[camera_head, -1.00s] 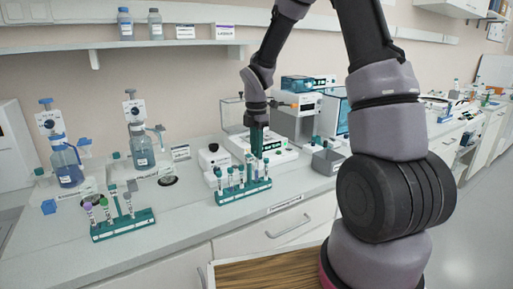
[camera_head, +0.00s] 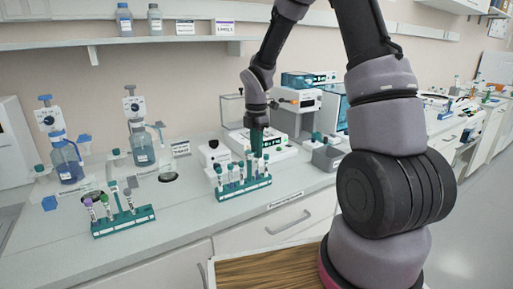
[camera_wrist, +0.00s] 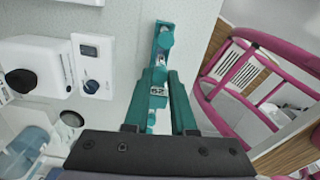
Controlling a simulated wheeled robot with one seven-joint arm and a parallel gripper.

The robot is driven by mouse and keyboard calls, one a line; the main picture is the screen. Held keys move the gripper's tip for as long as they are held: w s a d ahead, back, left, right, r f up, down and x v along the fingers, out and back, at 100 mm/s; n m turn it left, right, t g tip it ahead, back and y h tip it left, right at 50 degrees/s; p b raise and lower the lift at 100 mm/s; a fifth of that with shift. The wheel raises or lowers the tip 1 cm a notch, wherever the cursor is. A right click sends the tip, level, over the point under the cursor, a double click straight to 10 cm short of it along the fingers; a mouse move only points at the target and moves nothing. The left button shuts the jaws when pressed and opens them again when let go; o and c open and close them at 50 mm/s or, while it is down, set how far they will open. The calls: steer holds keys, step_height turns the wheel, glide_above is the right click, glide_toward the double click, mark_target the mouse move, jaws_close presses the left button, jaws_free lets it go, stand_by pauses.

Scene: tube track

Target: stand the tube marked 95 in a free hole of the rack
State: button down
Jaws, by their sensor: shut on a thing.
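My gripper (camera_head: 257,150) is over the right part of a teal rack (camera_head: 228,193) on the bench. In the wrist view my gripper (camera_wrist: 160,80) has its two teal fingers close together around a slim tube (camera_wrist: 157,91), whose label looks like 52, though it is small and hard to read. The rack, which also shows in the wrist view (camera_wrist: 164,24), lies under the fingers. Several capped tubes stand in its left part. The fingers hide the held tube's lower end and the holes below; I cannot tell whether it is inside a hole.
A second teal rack (camera_head: 124,222) with several tubes stands at the left. Bottles with dispensers (camera_head: 66,160) are behind it. A grey open bin (camera_head: 327,158) and white instruments (camera_head: 270,148) stand right of and behind the nearer rack. Bare bench lies between the racks.

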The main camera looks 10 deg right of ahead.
steer(key=shift+f, duration=0.25)
steer(key=c, duration=0.7)
jaws_free()
steer(key=shift+o, duration=0.2)
steer(key=shift+r, duration=0.15)
step_height(320, 180, up, 10)
steer(key=shift+r, duration=0.25)
